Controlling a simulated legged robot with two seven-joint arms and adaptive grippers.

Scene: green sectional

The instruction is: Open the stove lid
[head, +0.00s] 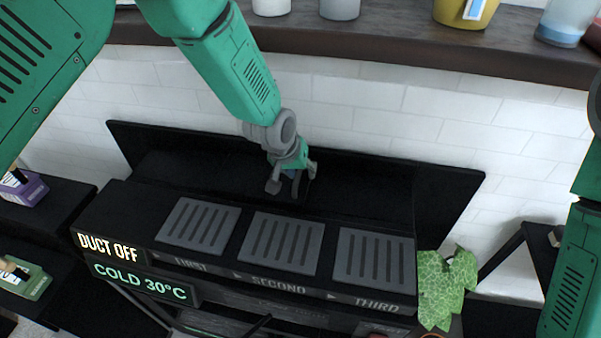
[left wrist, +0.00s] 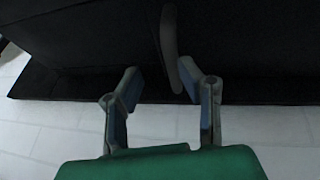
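The black stove (head: 130,215) stands against the white tiled wall, with three grey slotted plates on top. Its wide black lid (head: 370,165) stands raised at the back, tilted towards the wall, and the plates are uncovered. My left gripper (head: 290,186) is in front of the lid's middle, above the rear of the stove. In the left wrist view its two fingers (left wrist: 160,82) are apart with nothing clasped between them. A dark grey bar, seemingly the lid's handle (left wrist: 170,40), lies close to the right finger; I cannot tell if they touch. My right gripper is out of view.
A dark shelf (head: 400,62) with pots and jars runs above the stove. A green leaf-patterned cloth (head: 446,287) hangs at the stove's right. A side shelf (head: 60,215) with small boxes stands left. My right arm is at the right edge.

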